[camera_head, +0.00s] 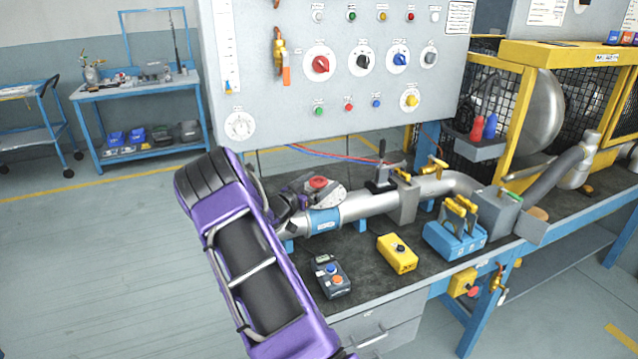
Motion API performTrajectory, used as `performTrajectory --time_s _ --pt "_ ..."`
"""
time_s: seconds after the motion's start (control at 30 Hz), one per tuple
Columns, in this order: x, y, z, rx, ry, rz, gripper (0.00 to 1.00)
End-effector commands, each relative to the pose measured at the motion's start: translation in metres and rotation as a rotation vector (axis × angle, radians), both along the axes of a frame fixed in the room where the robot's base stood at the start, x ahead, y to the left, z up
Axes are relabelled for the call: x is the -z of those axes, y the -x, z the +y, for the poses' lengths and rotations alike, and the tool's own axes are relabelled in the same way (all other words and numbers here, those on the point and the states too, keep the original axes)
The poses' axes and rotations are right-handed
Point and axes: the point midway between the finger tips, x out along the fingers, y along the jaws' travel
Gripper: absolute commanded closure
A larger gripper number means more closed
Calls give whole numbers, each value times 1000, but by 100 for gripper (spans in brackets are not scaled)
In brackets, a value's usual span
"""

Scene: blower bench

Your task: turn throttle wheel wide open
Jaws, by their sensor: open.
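My purple and black arm stands in the left middle of the head view and hides part of the bench's left end. My gripper (300,203) shows as small dark and purple parts just right of the arm, by the left end of the silver pipe (365,205). It is open, and no object shows in it. A red round handle (318,182) sits on a grey fitting close behind and right of the gripper; it looks like the throttle wheel, but I cannot be sure. Whether the gripper touches it cannot be told.
A yellow button box (397,254), a dark box with buttons (332,277) and a blue block (455,240) stand in front. The panel (335,110) is behind. Floor at left is clear.

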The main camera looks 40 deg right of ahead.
Motion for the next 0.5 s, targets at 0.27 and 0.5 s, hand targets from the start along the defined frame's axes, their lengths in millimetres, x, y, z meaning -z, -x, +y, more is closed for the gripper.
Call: performTrajectory --time_s 0.27,0.5 --pt "0 0 0 0 0 0 35" --pt "0 0 1 0 0 0 79"
